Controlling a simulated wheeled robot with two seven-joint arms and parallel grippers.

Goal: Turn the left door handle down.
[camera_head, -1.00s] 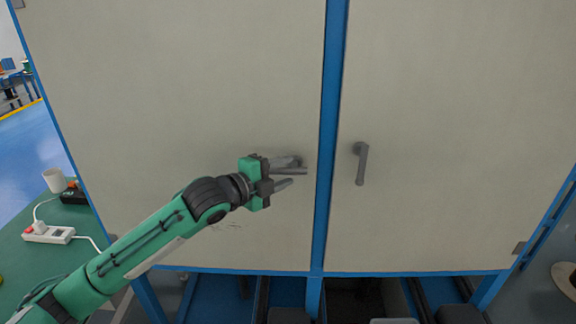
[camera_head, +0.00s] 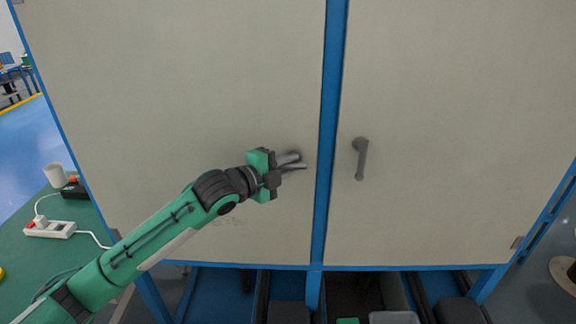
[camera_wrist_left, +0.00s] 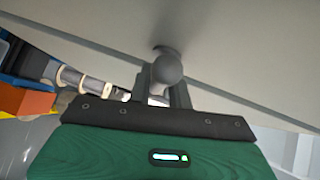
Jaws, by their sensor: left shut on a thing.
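The left door handle (camera_wrist_left: 167,66) is a grey lever on the left cream door (camera_head: 190,90), close to the blue centre post. My left gripper (camera_head: 293,164), green and dark grey, reaches in from the left and is shut on this handle. In the head view the fingers hide most of the lever, so its exact angle is hard to tell. In the left wrist view its rounded end shows between the two fingers. My right gripper is not in view.
The right door (camera_head: 450,110) carries its own grey handle (camera_head: 361,158), hanging down. The blue centre post (camera_head: 330,120) parts the doors. At the left, a green table (camera_head: 60,270) holds a power strip (camera_head: 50,229) and a white cup (camera_head: 54,175). Blue framing runs below the doors.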

